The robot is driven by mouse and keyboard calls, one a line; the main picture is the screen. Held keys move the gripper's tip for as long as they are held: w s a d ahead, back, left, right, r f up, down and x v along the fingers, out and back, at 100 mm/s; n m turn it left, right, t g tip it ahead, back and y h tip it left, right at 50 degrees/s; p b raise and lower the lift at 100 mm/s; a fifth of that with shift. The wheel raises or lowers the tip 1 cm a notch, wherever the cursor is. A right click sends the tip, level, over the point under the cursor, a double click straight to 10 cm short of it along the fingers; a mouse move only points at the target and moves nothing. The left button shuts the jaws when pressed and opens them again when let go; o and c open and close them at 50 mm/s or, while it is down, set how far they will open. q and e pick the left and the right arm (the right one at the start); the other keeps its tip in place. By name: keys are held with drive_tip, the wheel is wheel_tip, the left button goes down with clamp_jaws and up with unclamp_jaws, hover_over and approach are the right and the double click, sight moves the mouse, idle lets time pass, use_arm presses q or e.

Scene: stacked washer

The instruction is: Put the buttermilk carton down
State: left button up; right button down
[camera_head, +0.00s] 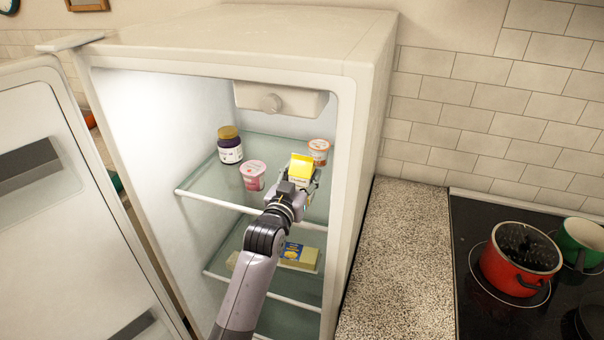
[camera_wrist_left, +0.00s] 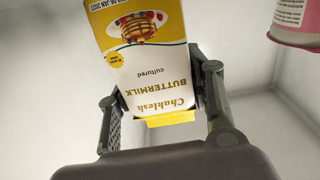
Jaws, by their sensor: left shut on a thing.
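The buttermilk carton (camera_head: 301,166) has a yellow top and is inside the open fridge at the upper glass shelf (camera_head: 212,196). My left gripper (camera_head: 300,183) is shut on it. In the left wrist view the white and yellow carton (camera_wrist_left: 150,55) sits between the two fingers of the left gripper (camera_wrist_left: 160,85), with its printing upside down in the picture. The carton's base is hidden behind the gripper in the head view, so I cannot tell whether it touches the shelf. My right gripper is not in view.
A pink yogurt cup (camera_head: 253,176) and a dark jar (camera_head: 230,146) stand left of the carton. Another cup (camera_head: 319,151) stands behind it, to the right. The lower shelf holds a yellow package (camera_head: 299,256). The fridge door (camera_head: 75,220) is open on the left.

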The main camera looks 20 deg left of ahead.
use_arm(q)
drive_tip(key=shift+f, duration=0.1)
drive_tip(key=o, duration=1)
drive_tip(key=shift+f, duration=0.2)
drive_tip(key=shift+c, duration=0.2)
drive_tip(key=shift+o, duration=2.2)
drive_tip(key=shift+s, duration=0.1)
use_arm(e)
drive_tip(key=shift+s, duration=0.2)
use_arm(q)
drive_tip(key=shift+r, duration=0.15)
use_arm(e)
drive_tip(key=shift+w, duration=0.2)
use_arm(q)
drive_tip(key=s+b, duration=0.2)
drive_tip(key=s, duration=1)
drive_tip(key=shift+a, duration=0.2)
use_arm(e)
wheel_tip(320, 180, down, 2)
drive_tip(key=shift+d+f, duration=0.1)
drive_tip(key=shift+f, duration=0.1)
